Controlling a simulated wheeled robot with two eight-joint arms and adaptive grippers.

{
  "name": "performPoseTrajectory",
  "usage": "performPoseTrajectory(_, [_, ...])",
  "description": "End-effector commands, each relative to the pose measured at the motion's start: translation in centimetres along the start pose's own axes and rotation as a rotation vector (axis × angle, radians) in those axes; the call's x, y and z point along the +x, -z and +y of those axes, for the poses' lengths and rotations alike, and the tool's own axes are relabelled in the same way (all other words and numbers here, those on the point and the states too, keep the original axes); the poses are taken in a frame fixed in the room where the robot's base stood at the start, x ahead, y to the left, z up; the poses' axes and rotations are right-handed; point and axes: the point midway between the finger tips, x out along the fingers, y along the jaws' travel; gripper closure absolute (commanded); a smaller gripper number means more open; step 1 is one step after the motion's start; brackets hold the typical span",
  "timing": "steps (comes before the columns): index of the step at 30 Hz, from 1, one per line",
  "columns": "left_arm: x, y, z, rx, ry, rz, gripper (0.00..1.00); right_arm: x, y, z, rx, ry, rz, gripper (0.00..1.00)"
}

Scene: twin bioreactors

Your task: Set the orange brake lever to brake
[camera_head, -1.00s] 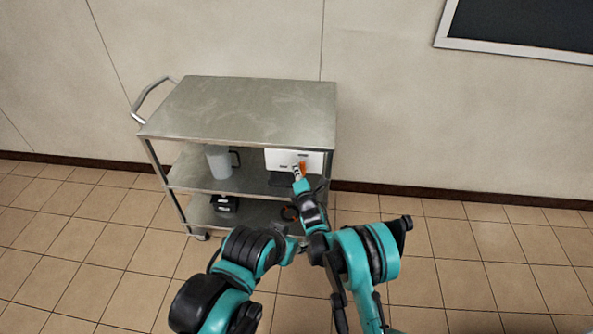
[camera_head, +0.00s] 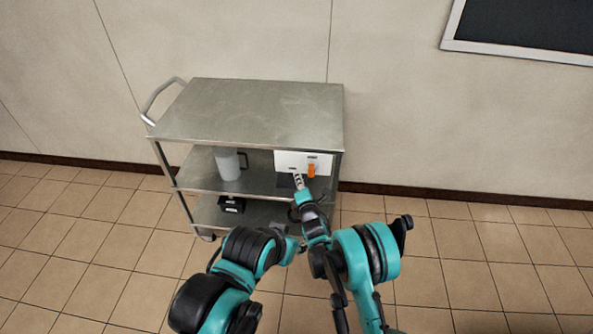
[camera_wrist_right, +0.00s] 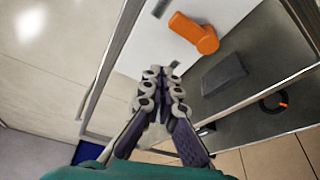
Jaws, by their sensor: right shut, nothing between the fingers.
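The orange brake lever (camera_head: 311,170) is on the front of a white box (camera_head: 290,158) on the cart's middle shelf. It points roughly downward in the head view. The wrist view shows the lever (camera_wrist_right: 195,32) in full, with small dark marks on the white face that I cannot read. My right gripper (camera_head: 298,181) is shut and empty, just left of and below the lever. In the wrist view its fingertips (camera_wrist_right: 161,80) are together, with a visible gap to the lever.
The metal cart (camera_head: 250,110) has three shelves; its top is bare. A grey mug (camera_head: 228,163) stands left on the middle shelf, and a black object (camera_head: 232,204) lies below. A dark grey block (camera_wrist_right: 224,73) lies near the lever. Open floor surrounds the cart.

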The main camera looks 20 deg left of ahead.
Motion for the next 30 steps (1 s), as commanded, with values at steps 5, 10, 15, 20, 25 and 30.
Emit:
performPoseTrajectory(5, [-1.0,0.7,0.0,0.000,0.000,0.000,0.60,-3.4,0.1,-0.1,0.000,-0.001,0.002,1.00])
performPoseTrajectory(10, [-1.3,0.9,0.0,0.000,0.000,0.000,0.60,-5.4,0.2,-0.5,0.000,-0.001,0.002,1.00])
performPoseTrajectory(15, [-1.4,1.0,0.0,0.000,0.000,0.000,0.60,-6.1,0.3,-0.7,0.001,-0.001,0.002,1.00])
performPoseTrajectory(20, [-1.4,0.9,0.0,0.000,0.000,0.000,0.60,-6.1,0.3,-0.7,0.001,0.000,0.002,1.00])
performPoseTrajectory(25, [-1.4,0.9,0.0,0.000,0.000,0.000,0.60,-6.1,0.3,-0.7,0.000,-0.001,0.002,1.00])
performPoseTrajectory(30, [-1.4,1.0,0.0,0.000,0.000,0.000,0.60,-6.1,0.1,-0.6,0.004,0.001,0.001,1.00])
